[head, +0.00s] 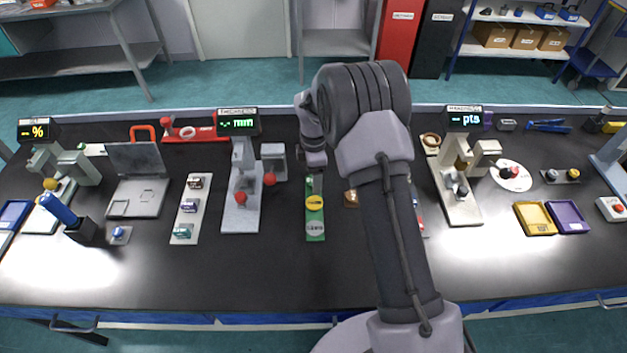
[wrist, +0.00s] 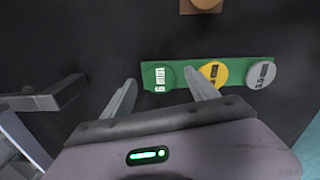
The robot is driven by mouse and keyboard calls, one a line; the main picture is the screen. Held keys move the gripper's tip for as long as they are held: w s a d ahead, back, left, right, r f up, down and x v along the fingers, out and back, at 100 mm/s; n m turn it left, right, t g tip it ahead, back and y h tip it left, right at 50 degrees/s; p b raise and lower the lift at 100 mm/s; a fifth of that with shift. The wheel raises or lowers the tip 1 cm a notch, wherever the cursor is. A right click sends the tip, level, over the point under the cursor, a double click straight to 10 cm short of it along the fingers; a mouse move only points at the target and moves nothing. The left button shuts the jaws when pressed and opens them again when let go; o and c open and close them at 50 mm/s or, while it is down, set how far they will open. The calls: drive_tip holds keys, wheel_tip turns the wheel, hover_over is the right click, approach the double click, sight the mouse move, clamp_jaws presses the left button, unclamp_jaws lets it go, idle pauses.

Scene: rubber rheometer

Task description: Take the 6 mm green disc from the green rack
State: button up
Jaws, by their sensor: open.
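The green rack (wrist: 236,67) lies flat on the bench and holds a row of discs. The 6 mm green disc (wrist: 161,77) is at its left end in the wrist view, nearly the same colour as the rack. A yellow disc (wrist: 214,73) sits in the middle and a grey disc (wrist: 261,75) at the right end. My gripper (wrist: 160,80) is open and empty, its fingers on either side of the green disc in that picture; the height gap is unclear. In the head view the rack (head: 315,236) shows below my gripper (head: 316,168), which partly hides its far end.
A thickness gauge (head: 240,185) reading mm stands left of the rack. A small brown block (head: 350,198) is just right of it, beside my arm. A hardness tester (head: 458,190) stands further right. The bench in front of the rack is clear.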

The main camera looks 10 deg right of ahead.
drive_tip(key=c, duration=1.4)
